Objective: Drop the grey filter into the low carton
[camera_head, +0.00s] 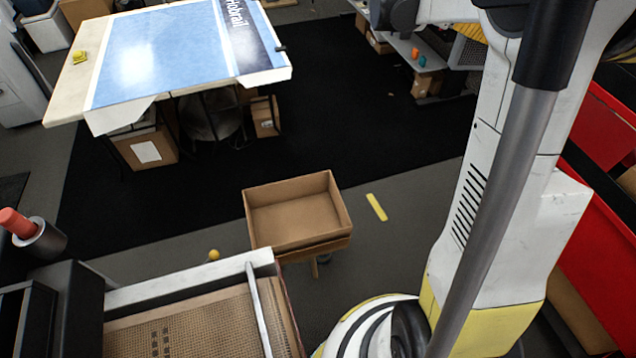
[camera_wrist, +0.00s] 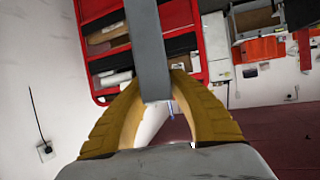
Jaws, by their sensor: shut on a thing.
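The grey filter (camera_wrist: 147,45) is a long flat grey bar in the wrist view, running up from between the yellow fingers to the top edge. My gripper (camera_wrist: 156,92) is shut on its lower end. The low carton (camera_head: 292,217) is an open brown box in the middle of the head view, and its visible inside looks empty. It does not show in the wrist view. My gripper and the filter are not visible in the head view, so their distance from the carton cannot be told.
A table with a blue-and-white poster (camera_head: 165,50) stands at the back left. A workbench with a brown perforated surface (camera_head: 195,325) is near the front left. A yellow floor strip (camera_head: 376,207) lies right of the carton.

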